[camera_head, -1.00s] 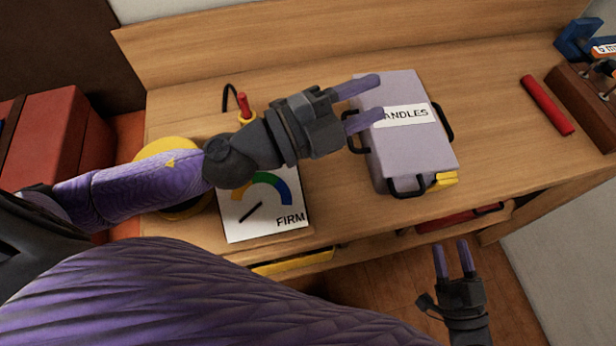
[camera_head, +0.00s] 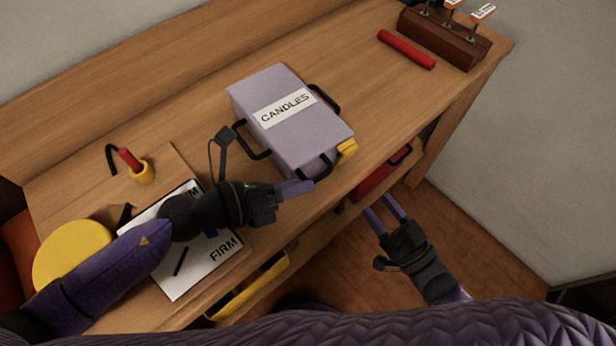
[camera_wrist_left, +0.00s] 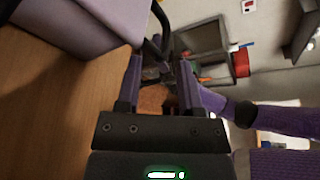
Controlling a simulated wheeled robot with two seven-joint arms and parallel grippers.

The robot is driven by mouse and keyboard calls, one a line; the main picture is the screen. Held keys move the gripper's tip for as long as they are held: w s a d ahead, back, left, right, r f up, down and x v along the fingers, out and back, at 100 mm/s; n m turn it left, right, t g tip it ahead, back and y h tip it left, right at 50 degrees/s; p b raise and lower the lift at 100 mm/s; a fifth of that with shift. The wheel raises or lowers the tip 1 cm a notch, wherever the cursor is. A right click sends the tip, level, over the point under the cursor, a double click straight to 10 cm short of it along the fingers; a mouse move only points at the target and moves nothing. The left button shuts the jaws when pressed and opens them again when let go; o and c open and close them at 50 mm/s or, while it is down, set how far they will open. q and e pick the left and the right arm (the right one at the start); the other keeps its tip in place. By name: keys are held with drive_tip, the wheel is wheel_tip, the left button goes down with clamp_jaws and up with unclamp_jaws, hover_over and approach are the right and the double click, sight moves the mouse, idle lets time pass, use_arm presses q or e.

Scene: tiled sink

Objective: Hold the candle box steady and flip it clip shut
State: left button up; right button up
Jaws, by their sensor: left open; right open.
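The lavender candle box (camera_head: 303,130) with a white CANDLES label lies on the wooden bench, with black loops on its sides and front. A yellow clip (camera_head: 347,150) shows at its front right corner. My left gripper (camera_head: 300,188) is open just in front of the box, near its front left corner, and holds nothing. In the left wrist view the box (camera_wrist_left: 95,22) fills the upper left, with a black loop (camera_wrist_left: 162,30) beyond the open fingers. My right gripper (camera_head: 383,212) is open and empty, off the bench's front edge, below and right of the clip.
A FIRM gauge card (camera_head: 172,262) lies under my left forearm. A yellow disc (camera_head: 72,255) and a yellow cup with a red stick (camera_head: 143,173) stand left. A red rod (camera_head: 406,49) and wooden tool block (camera_head: 445,40) are at the far right. Bench around the box is mostly clear.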

sight(318, 166)
use_arm(q)
drive_tip(key=shift+x, duration=1.6)
clamp_jaws()
use_arm(e)
drive_tip(key=shift+c, duration=1)
drive_tip(key=shift+s+d+n, duration=0.15)
drive_tip(key=shift+s+n, duration=0.15)
drive_tip(key=shift+n, duration=0.5)
drive_tip(key=shift+c, duration=1.3)
drive_tip(key=s+n, duration=0.1)
drive_tip(key=n, duration=0.3)
drive_tip(key=s+d+r+n, duration=0.1)
drive_tip(key=n, duration=0.4)
drive_tip(key=s+d+n, duration=0.1)
drive_tip(key=n, duration=0.3)
drive_tip(key=shift+s+r, duration=0.25)
drive_tip(key=shift+r, duration=0.05)
clamp_jaws()
drive_tip(key=n, duration=0.3)
drive_tip(key=s+n, duration=0.1)
drive_tip(key=n, duration=0.1)
drive_tip(key=shift+d+r, duration=0.25)
drive_tip(key=shift+r, duration=0.1)
